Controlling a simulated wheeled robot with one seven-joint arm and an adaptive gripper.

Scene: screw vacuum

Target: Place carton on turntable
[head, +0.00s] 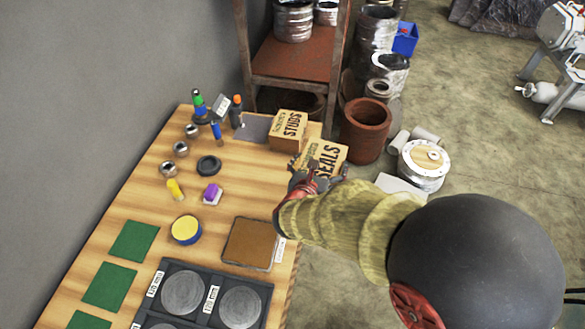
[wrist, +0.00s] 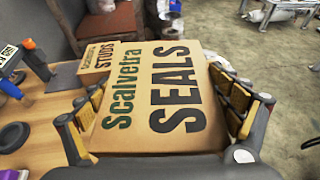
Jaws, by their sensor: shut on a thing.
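My gripper (head: 318,178) is shut on a brown cardboard carton marked SEALS (head: 329,156), near the right edge of the table. In the wrist view the SEALS carton (wrist: 160,95) fills the middle, with a finger of my gripper (wrist: 165,112) along each side. The head view shows the carton partly hidden by my gripper; I cannot tell whether it touches the table. A round white drum-like stand with a pale disc on top (head: 425,157) is to the right of the table. I cannot tell for sure whether it is the turntable.
A second carton, marked STUDS (head: 288,130), sits on the table (head: 150,205) right behind the held one. A rust-brown pot (head: 366,130) and a metal shelf (head: 300,62) stand beyond. Bottles, rings, green mats and a black tray (head: 205,297) occupy the table.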

